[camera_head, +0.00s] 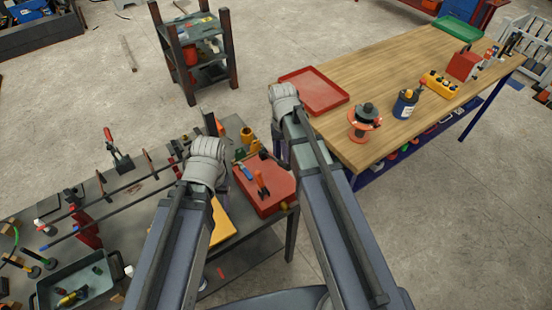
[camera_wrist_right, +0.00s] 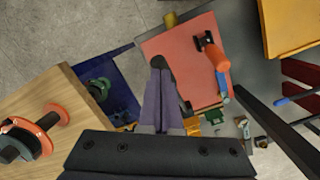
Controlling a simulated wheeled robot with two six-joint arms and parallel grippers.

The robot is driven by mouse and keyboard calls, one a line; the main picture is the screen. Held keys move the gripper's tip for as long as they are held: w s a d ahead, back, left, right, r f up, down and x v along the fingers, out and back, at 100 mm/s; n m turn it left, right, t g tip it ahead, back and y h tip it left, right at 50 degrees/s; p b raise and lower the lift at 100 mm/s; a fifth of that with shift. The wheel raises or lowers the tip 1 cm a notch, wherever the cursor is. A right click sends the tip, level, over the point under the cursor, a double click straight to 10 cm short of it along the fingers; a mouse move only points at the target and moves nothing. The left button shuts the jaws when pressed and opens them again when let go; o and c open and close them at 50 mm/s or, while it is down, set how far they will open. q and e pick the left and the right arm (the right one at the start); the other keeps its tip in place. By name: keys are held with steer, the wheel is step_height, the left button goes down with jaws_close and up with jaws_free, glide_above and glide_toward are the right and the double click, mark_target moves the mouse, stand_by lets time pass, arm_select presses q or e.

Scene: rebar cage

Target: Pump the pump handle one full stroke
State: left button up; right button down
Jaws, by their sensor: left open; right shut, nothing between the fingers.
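I cannot make out a pump handle for certain. A red case or tray (camera_head: 272,184) on the grey bench has an orange-handled tool (camera_head: 262,186) on it; the right wrist view shows the red surface (camera_wrist_right: 170,62) and an orange-and-black handle (camera_wrist_right: 216,58). My right gripper (camera_wrist_right: 164,85) is shut and empty, above the near side of the red surface, left of that handle and apart from it. My left wrist (camera_head: 206,160) is over the grey bench, left of the red case; its open gripper is mostly hidden behind the wrist.
The wooden table (camera_head: 430,70) at right carries a red tray (camera_head: 314,90), an orange reel (camera_head: 366,120) and a blue can (camera_head: 404,105). The grey bench (camera_head: 130,200) at left holds rods, clamps and a bin (camera_head: 80,280). A dark shelf rack (camera_head: 198,55) stands behind.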

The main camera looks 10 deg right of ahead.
mark_target(289, 168)
steer(key=shift+s+d+f+b, duration=0.15)
steer(key=shift+s+f+b, duration=0.15)
steer(key=shift+f+b, duration=0.35)
steer(key=shift+s+d+f+b, duration=0.1)
steer(key=shift+s+f+b, duration=0.2)
steer(key=shift+f+b, duration=0.3)
steer(key=shift+f, duration=0.1)
steer(key=shift+s+d+f+b, duration=0.1)
steer(key=shift+s+f+b, duration=0.15)
steer(key=shift+f+b, duration=0.35)
steer(key=shift+f, duration=0.1)
steer(key=shift+s+f+b, duration=0.2)
steer(key=shift+f+b, duration=0.3)
steer(key=shift+b, duration=0.2)
